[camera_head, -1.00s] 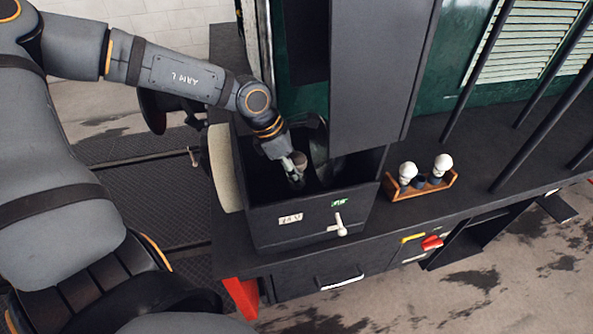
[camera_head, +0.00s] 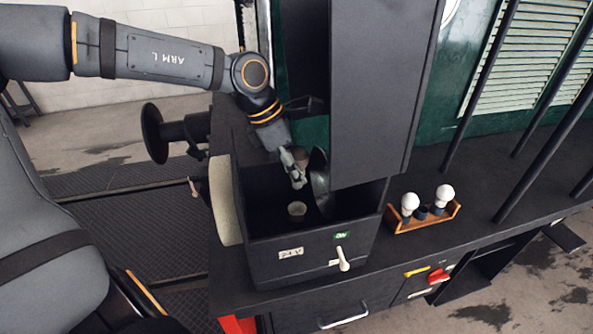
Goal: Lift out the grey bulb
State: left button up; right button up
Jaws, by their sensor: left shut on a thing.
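My left gripper (camera_head: 298,177) reaches in from the left and is shut on the grey bulb (camera_head: 301,158). The bulb is small and partly hidden by the fingers. Gripper and bulb are above a pale round socket (camera_head: 297,209) inside the open black lamp box (camera_head: 262,215), apart from it. A dark curved reflector (camera_head: 319,180) stands just right of the fingers. My right gripper is not in view.
A wooden rack (camera_head: 428,218) right of the box holds two white bulbs (camera_head: 410,203). A white lever (camera_head: 343,259) sticks out of the box front. A tall grey panel (camera_head: 380,90) rises just behind the box. Dark posts stand at right.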

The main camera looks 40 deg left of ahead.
aim_at(293, 149)
pick_arm(q)
jog(key=shift+r+p, duration=1.45)
jog(key=shift+r, duration=0.15)
notch_tip(293, 149, up, 7)
jog(key=p, duration=0.6)
jog(key=shift+f, duration=0.15)
